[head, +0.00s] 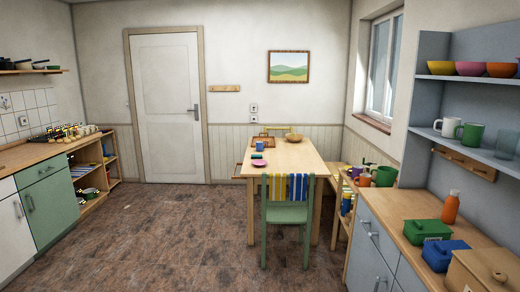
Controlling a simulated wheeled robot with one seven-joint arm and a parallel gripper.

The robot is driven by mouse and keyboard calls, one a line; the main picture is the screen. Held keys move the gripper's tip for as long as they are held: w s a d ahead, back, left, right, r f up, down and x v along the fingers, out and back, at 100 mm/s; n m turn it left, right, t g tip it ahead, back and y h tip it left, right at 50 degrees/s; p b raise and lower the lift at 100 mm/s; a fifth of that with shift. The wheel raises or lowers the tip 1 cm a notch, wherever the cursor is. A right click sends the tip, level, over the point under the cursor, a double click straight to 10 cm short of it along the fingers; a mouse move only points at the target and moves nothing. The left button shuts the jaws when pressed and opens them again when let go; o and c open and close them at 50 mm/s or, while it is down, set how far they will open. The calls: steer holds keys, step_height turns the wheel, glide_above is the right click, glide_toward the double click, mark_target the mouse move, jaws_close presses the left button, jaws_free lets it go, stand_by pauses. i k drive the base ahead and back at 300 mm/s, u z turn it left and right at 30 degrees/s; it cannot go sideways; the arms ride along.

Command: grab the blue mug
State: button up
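A small blue mug (260,146) stands on the far left part of the wooden dining table (298,160), across the room. It looks upright, but it is too small to make out its handle. A pink plate (259,163) and a small dark green item lie just in front of it. A wooden tray (262,140) is close behind it. My gripper is not in view.
A green chair (285,215) with a striped cloth stands at the table's near side. Counters line both walls; the right one holds an orange bottle (451,207) and a green box (427,231). Mugs stand on the right shelf. The brown floor (170,235) at left centre is clear.

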mark_target(259, 148)
steer(key=u, duration=0.3)
steer(key=i, duration=1.25)
steer(key=u, duration=0.6)
steer(key=i, duration=2.75)
steer(key=z, duration=0.3)
steer(key=i, duration=2.55)
steer(key=z, duration=1.15)
steer(key=i, duration=1.4)
steer(key=z, duration=0.1)
